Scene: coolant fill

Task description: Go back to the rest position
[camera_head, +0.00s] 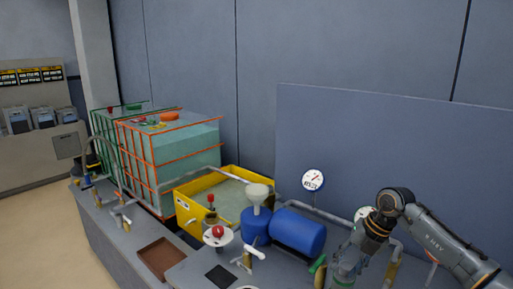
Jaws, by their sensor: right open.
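My right arm comes in from the lower right and bends down at the wrist. My right gripper (344,270) is low in the picture, right of the blue cylinder (299,233) and near a green part (318,270) on the bench. It is open; its fingertips are small and hard to make out, and I see nothing held between them. My left gripper is not in view.
A yellow bin (186,214), caged tank (181,148), red-knobbed valve (218,232) and gauge (313,180) stand nearby. Floor (45,235) is clear at left.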

